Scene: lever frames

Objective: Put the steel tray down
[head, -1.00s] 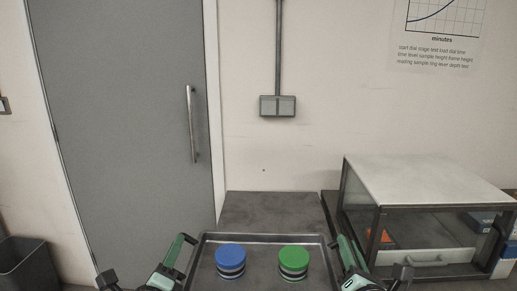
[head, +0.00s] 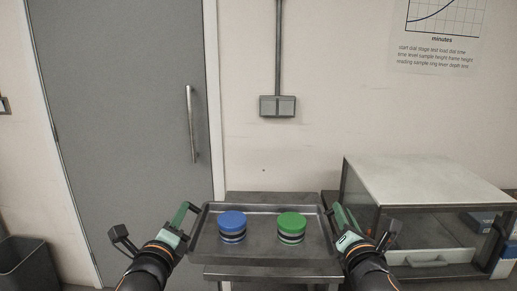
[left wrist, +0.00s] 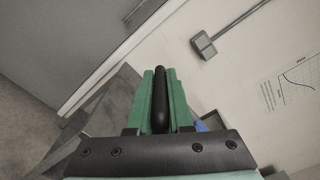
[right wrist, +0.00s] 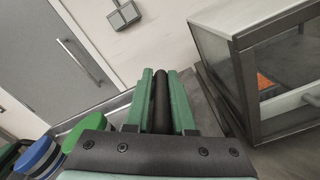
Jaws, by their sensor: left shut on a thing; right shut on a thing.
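The steel tray (head: 264,248) is held level in front of me in the head view, its far part overlapping a dark grey table (head: 285,271). A blue-lidded jar (head: 232,226) and a green-lidded jar (head: 291,228) stand upright on it. My left gripper (head: 188,212) is shut on the tray's left side, and my right gripper (head: 337,214) on its right side. The wrist views show a dark bar between the left fingers (left wrist: 160,100) and between the right fingers (right wrist: 160,100). Whether the tray touches the table is hidden.
A glass-fronted cabinet (head: 430,185) stands close on the right of the table. A grey door (head: 130,120) and a bin (head: 27,265) are on the left. The wall with a switch box (head: 277,106) is behind the table.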

